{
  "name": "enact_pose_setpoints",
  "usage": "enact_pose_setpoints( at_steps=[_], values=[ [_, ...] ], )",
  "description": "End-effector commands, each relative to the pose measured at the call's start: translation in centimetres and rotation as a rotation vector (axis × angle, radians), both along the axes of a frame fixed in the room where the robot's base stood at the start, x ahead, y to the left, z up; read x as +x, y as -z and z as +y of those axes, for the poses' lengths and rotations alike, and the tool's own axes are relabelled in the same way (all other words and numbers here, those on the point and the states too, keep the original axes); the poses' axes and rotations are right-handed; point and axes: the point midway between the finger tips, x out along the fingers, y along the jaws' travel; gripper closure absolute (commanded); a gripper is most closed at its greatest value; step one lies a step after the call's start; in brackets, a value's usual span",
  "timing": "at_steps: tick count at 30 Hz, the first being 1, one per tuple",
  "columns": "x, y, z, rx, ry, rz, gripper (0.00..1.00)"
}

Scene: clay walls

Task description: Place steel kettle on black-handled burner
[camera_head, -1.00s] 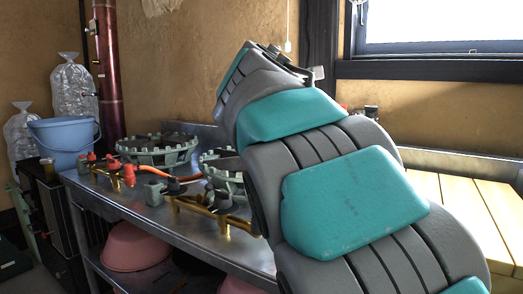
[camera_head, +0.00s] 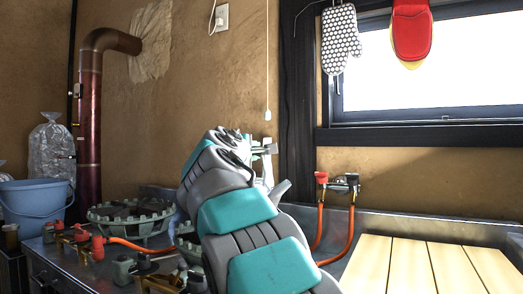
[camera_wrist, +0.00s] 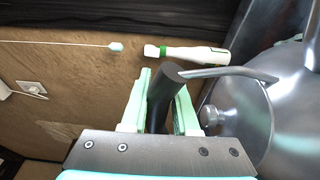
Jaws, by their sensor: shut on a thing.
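In the wrist view the steel kettle (camera_wrist: 285,60) fills the right side, its round grey body cut off by the frame edge. My gripper (camera_wrist: 163,85) has its pale green fingers shut around the kettle's dark handle (camera_wrist: 167,82). In the head view my arm hides most of the kettle; a grey pointed piece beside the arm may be its spout. A round grey-green burner (camera_head: 130,222) stands on the steel counter at left, near red-handled valves. Black-handled valves (camera_head: 140,266) sit nearer the camera, and their burner (camera_head: 188,250) is mostly hidden behind my arm.
A wall tap (camera_head: 338,184) with orange hoses stands behind the wooden slats (camera_head: 425,265) at right. A blue bucket (camera_head: 35,208) and a dark red pipe (camera_head: 90,130) are at left. A mitt (camera_head: 341,40) hangs by the window. A white-and-green tool (camera_wrist: 188,54) shows near the wall.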

Motion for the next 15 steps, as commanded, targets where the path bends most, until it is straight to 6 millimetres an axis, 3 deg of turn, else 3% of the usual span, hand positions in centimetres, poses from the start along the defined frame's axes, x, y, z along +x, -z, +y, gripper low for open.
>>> enact_pose_setpoints(
  at_steps=[15],
  values=[
    [4.5,0.3,2.8,0.0,-0.002,-0.003,1.0]
  ],
)
